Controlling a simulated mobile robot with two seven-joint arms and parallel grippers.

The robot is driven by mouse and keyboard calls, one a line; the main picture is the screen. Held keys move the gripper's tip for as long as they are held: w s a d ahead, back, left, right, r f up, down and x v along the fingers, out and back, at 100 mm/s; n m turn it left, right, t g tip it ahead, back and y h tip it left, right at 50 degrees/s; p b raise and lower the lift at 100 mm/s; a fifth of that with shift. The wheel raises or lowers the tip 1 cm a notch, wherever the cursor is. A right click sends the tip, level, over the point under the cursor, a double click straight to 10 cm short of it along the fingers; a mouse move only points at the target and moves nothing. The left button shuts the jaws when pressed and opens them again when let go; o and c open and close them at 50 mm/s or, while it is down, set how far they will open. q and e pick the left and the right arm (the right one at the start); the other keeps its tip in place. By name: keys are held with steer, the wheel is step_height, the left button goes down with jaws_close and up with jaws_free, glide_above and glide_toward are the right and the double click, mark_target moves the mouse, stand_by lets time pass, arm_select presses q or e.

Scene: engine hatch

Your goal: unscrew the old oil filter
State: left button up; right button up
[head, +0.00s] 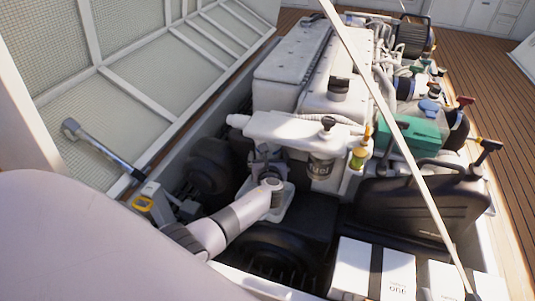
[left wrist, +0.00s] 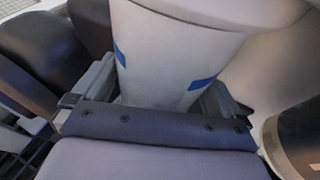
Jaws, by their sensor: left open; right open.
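A dark, lettered canister (head: 320,166), which looks like the oil filter, hangs below a pale housing (head: 285,128) at the front of the engine. My left gripper (left wrist: 155,95) is open in the left wrist view. A white rounded body (left wrist: 165,55) with blue marks shows between its jaws; I cannot tell what it is or whether they touch.
A black jerrycan (head: 425,205) and white boxes (head: 375,270) stand at front right. A thin pale strut (head: 385,110) crosses the view. The engine (head: 295,60) fills the middle.

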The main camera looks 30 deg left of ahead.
arm_select(q)
steer(key=c, duration=1.1)
steer(key=shift+s+a+r+m+t+h+p, duration=0.1)
steer(key=shift+a+r+m+t+h+p, duration=0.15)
steer(key=shift+m+h+p, duration=0.3)
steer(key=shift+d+f+m+t+h, duration=0.2)
steer(key=shift+m+t+h, duration=0.25)
steer(key=shift+m+h, duration=0.4)
steer(key=shift+a+h, duration=0.1)
steer(key=shift+h, duration=0.2)
steer(key=shift+a+f+m+t+h, duration=0.15)
steer(key=shift+m+t+h, duration=0.15)
steer(key=shift+m+h, duration=0.55)
steer(key=shift+m+h+b, duration=0.45)
steer(key=shift+h, duration=0.2)
